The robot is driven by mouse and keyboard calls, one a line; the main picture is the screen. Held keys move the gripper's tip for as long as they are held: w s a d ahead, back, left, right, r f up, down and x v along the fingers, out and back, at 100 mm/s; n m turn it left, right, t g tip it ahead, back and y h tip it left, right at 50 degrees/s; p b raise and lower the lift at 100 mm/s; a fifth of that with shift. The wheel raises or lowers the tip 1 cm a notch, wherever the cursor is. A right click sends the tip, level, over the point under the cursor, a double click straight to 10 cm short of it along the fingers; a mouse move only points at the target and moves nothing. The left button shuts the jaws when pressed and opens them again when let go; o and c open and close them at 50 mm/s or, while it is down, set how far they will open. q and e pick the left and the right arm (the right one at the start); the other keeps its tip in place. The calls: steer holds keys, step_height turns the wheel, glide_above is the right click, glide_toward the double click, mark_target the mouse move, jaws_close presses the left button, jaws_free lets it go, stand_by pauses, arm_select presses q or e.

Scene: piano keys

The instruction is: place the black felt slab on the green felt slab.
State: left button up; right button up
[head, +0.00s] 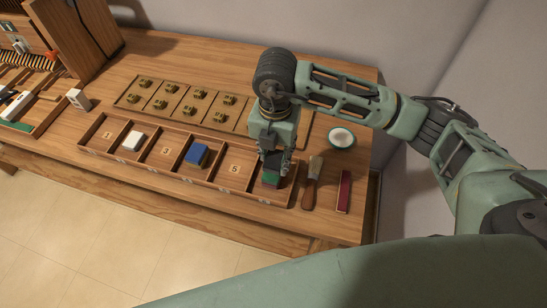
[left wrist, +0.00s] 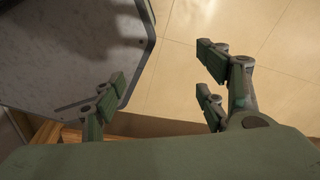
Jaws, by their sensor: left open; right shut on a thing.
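The green felt slab (head: 270,179) lies in the right-hand compartment of the long wooden tray (head: 220,183) in the head view. My right gripper (head: 274,166) points down over this compartment. It is shut on the black felt slab (head: 272,160), which shows only as a dark patch between the fingers, directly above the green slab. The fingers hide most of it, and I cannot tell whether the two slabs touch. My left gripper (left wrist: 160,88) is open and empty in the left wrist view, away from both slabs.
A board with brass pieces (head: 183,101) lies behind.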

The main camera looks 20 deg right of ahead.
mark_target(273, 162)
steer(key=shift+w+a+f, duration=0.2)
steer(key=shift+w+f, duration=0.2)
step_height(273, 162, down, 3)
steer(key=shift+f+p, duration=0.15)
steer(key=shift+p, duration=0.55)
steer(key=shift+f, duration=0.2)
steer(key=shift+f+b, duration=0.25)
steer(key=shift+b, duration=0.05)
steer(key=o, duration=0.8)
steer(key=shift+r, duration=0.1)
arm_select(q)
steer(key=shift+s+d+r, duration=0.4)
steer(key=shift+s+r, duration=0.05)
steer(key=shift+r, duration=0.1)
arm_select(e)
steer(key=shift+o, duration=0.2)
